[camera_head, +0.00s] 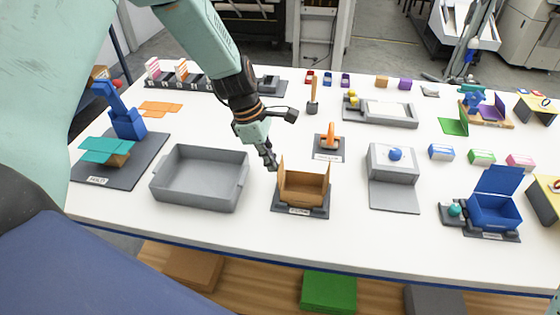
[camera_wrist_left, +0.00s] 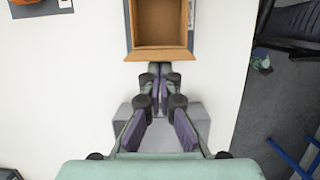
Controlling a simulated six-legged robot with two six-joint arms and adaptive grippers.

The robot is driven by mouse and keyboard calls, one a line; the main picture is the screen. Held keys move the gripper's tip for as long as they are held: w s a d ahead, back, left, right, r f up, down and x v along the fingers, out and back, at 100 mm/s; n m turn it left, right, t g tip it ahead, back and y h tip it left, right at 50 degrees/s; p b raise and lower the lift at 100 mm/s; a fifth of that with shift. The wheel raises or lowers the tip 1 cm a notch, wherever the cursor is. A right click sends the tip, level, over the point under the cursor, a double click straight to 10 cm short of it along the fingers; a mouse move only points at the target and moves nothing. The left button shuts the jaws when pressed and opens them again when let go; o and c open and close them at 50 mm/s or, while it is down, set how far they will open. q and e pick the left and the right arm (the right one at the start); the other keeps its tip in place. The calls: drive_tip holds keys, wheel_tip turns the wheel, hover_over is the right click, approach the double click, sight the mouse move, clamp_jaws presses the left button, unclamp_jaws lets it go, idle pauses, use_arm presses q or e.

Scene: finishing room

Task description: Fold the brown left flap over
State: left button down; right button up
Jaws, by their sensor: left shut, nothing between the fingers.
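A small open brown box (camera_head: 304,188) stands on a dark labelled base (camera_head: 291,211) in the middle of the white table. Its brown left flap (camera_head: 282,173) stands up at the left side, and another flap stands at the right side. The wrist view looks down into the brown box (camera_wrist_left: 160,20), with the brown flap (camera_wrist_left: 160,53) along its near edge. My left gripper (camera_head: 272,165) is shut and empty, pointing down just left of the left flap's top. In the wrist view its closed fingertips (camera_wrist_left: 159,68) are close to the flap; contact cannot be told. My right gripper is not in view.
A large grey bin (camera_head: 200,178) stands left of the box. A grey stand with a blue ball (camera_head: 394,154) is to the right, and an orange-handled tool (camera_head: 328,138) is behind. A blue open box (camera_head: 494,210) stands farther right. The table in front is clear.

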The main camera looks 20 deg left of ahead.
use_arm(q)
drive_tip(key=shift+w+d, duration=0.1)
drive_tip(key=shift+d, duration=0.05)
drive_tip(key=shift+d, duration=0.55)
drive_tip(key=shift+w+a, duration=0.1)
drive_tip(key=shift+a, duration=0.1)
drive_tip(key=shift+d, duration=0.1)
drive_tip(key=shift+w+d+f, duration=0.1)
drive_tip(key=shift+d, duration=0.5)
drive_tip(key=shift+a, duration=0.1)
